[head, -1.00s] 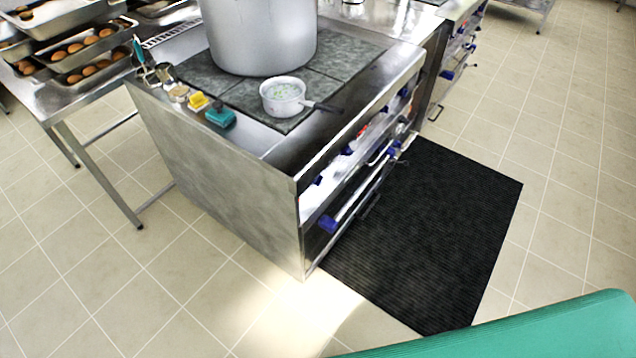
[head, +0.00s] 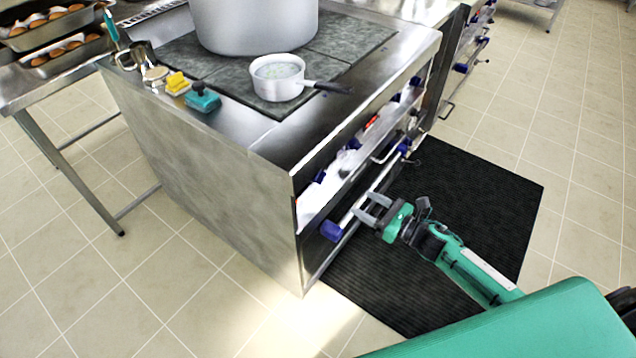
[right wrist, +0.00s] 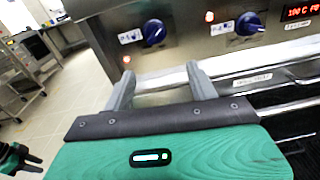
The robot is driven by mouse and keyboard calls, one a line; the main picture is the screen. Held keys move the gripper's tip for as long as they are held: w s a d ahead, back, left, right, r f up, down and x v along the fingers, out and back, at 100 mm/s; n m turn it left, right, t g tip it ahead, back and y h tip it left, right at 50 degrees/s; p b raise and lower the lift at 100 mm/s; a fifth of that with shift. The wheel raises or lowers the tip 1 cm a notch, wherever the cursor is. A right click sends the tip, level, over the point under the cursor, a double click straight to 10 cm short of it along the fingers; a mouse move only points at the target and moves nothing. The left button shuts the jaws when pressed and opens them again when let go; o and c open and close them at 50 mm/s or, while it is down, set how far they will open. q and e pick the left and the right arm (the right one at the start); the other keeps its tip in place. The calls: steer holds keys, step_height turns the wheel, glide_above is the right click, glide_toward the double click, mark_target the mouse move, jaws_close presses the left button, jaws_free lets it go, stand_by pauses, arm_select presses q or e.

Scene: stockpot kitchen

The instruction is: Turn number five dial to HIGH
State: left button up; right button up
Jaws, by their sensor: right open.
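The stove's front panel (right wrist: 185,45) carries blue dials in the right wrist view, one left (right wrist: 154,32) and one right (right wrist: 249,23). Small labels sit beside them, too blurred for me to tell which is number five. Both pointers are tilted; their settings are unreadable. My right gripper (right wrist: 162,88) is open and empty, its fingers below the dials and apart from them. In the head view, my right gripper (head: 367,207) is by the stove's front, near the rail. A green and black part, perhaps my left gripper (right wrist: 20,158), shows at the right wrist view's lower left.
A large pot (head: 255,25) and a small white saucepan (head: 277,80) stand on the stove top. The saucepan's handle points right. A long metal rail (head: 365,197) runs along the front. A black mat (head: 470,200) covers the floor before it. A red display (right wrist: 299,12) is lit.

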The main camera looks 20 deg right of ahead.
mark_target(324, 177)
steer(key=shift+n+y, duration=0.3)
steer(key=shift+n, duration=0.3)
steer(key=x, duration=0.4)
steer(key=p+x, duration=0.1)
steer(key=x, duration=0.9)
steer(key=shift+a+r+p, duration=0.25)
steer(key=shift+r+p, duration=0.05)
steer(key=shift+r, duration=0.1)
arm_select(q)
steer(key=f, duration=0.1)
steer(key=s+f, duration=0.1)
steer(key=s+a+f, duration=0.1)
steer(key=f, duration=0.1)
arm_select(e)
steer(key=shift+s, duration=0.1)
steer(key=c, duration=1)
